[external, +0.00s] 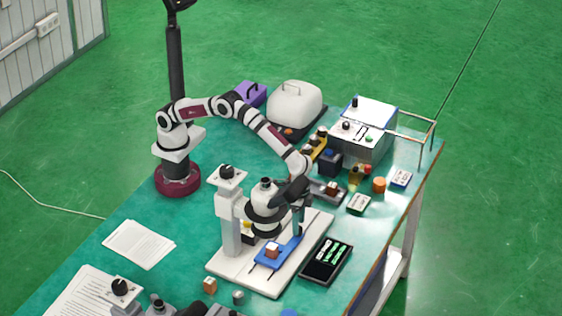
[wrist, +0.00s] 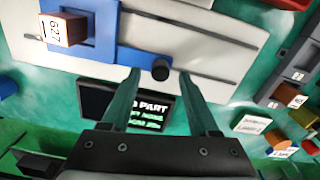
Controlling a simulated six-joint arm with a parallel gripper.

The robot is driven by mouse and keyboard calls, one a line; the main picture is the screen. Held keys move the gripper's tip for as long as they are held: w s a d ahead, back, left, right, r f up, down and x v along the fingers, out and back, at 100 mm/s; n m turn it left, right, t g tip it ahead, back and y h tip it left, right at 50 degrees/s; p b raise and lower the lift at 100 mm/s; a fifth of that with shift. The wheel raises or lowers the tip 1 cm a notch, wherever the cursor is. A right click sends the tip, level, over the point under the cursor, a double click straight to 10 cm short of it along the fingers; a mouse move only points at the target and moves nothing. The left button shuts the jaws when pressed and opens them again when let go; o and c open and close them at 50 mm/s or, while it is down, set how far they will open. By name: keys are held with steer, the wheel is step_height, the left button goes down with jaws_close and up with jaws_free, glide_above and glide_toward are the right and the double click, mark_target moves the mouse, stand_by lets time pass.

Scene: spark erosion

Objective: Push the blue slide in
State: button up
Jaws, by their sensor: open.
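The blue slide (external: 288,251) lies on a white base plate (external: 228,267) with dark slots, under the white column machine (external: 232,220). A small brown block with a white face sits on the slide (wrist: 103,38); in the wrist view the block (wrist: 62,30) reads 627. A black round knob (wrist: 161,70) stands at the end of the slide's blue arm. My gripper (wrist: 160,74) is open, with its two teal fingers on either side of the knob. I cannot tell whether they touch it. In the external view my gripper (external: 299,218) is above the slide's right end.
A black display with green text (external: 327,263) lies right of the base plate. An orange cylinder (external: 379,185) and labelled cards (external: 359,204) lie farther right. Papers (external: 138,244) lie at the left.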

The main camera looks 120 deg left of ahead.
steer(key=shift+f, duration=1.15)
steer(key=shift+c, duration=0.3)
jaws_close()
stand_by(0.3)
